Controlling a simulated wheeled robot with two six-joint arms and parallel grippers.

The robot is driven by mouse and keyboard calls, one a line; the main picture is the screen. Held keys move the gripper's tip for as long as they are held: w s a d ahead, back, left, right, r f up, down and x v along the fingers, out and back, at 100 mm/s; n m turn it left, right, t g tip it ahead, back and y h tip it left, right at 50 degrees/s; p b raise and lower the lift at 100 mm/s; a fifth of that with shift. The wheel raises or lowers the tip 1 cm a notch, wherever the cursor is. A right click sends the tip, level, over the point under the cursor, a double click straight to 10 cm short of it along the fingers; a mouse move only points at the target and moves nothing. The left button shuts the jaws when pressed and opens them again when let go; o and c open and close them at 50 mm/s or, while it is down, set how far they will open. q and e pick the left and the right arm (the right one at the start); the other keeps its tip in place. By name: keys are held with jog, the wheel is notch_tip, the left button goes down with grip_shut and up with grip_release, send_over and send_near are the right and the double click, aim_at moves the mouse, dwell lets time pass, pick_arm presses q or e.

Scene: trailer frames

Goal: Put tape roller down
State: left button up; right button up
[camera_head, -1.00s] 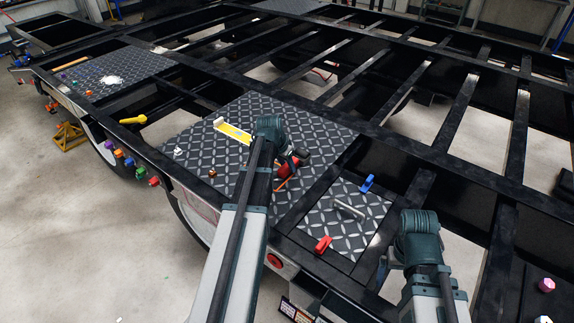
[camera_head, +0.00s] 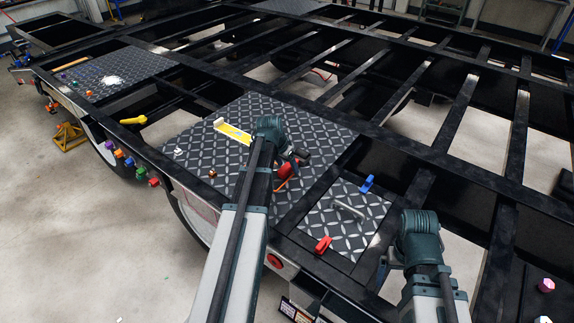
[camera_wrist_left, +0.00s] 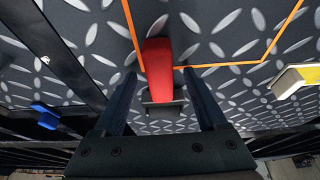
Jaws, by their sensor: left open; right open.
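A red-handled tool with a dark end, which looks like the tape roller (camera_wrist_left: 158,72), lies on the diamond-pattern plate (camera_head: 315,125), within orange outline marks. In the left wrist view it shows between the two parted fingers of my left gripper (camera_wrist_left: 160,85), with gaps on both sides. In the head view my left gripper (camera_head: 293,160) is low over the plate, and the red handle (camera_head: 285,170) is partly hidden by it. My right gripper (camera_head: 384,266) is off to the right, beside the smaller plate, mostly hidden behind its own wrist, open.
A yellow and white tool (camera_head: 235,134) lies left of my left gripper. A blue clamp (camera_head: 367,183), a red clamp (camera_head: 323,244) and a metal handle (camera_head: 349,210) are on the smaller plate. Open gaps lie between the black frame beams (camera_head: 400,155).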

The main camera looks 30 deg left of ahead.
pick_arm(q)
jog(key=p+v, duration=1.2)
jog(key=v, duration=0.1)
jog(key=shift+r, duration=0.3)
jog(key=shift+f, duration=0.2)
jog(key=b+x, duration=1.2)
jog(key=x, duration=0.1)
jog(key=shift+f, duration=0.15)
